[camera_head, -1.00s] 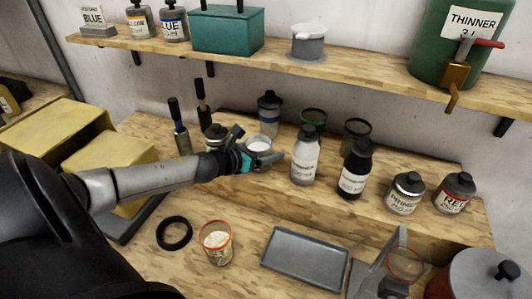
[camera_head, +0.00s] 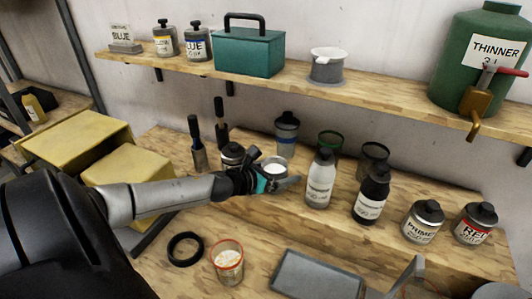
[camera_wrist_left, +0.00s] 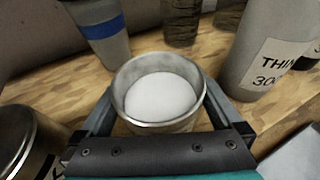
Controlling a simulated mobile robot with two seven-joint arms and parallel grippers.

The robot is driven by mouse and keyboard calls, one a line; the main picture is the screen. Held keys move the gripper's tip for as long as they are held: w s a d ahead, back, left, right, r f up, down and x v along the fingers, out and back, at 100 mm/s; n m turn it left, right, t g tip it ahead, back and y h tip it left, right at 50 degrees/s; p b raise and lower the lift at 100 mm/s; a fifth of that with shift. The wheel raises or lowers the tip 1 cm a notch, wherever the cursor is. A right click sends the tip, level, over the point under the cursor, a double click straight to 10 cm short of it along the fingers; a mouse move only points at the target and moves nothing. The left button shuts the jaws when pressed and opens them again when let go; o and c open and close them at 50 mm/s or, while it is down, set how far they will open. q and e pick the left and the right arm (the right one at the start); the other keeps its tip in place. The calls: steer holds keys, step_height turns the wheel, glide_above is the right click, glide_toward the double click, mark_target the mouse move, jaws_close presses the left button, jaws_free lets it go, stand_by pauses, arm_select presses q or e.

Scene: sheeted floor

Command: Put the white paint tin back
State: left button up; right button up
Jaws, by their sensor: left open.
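The white paint tin (camera_head: 276,167) is a small open metal tin with white paint inside. It stands upright on the raised wooden step at the back of the bench. My left gripper (camera_head: 283,183) is open, with its fingers low around the near side of the tin. In the left wrist view the tin (camera_wrist_left: 158,92) sits between the two fingers, and its lower part is hidden by the gripper. I cannot tell whether the fingers touch it.
A blue-banded bottle (camera_head: 287,133) stands behind the tin, and a pale thinner bottle (camera_head: 320,180) stands close to its right. A lidded tin (camera_head: 232,154) is at its left. A red-rimmed cup (camera_head: 228,263) and a grey tray (camera_head: 316,277) are in front.

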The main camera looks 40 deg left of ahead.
arm_select(q)
steer(key=shift+v, duration=3.1)
steer(key=shift+p+v, duration=0.75)
steer(key=shift+v, duration=2.1)
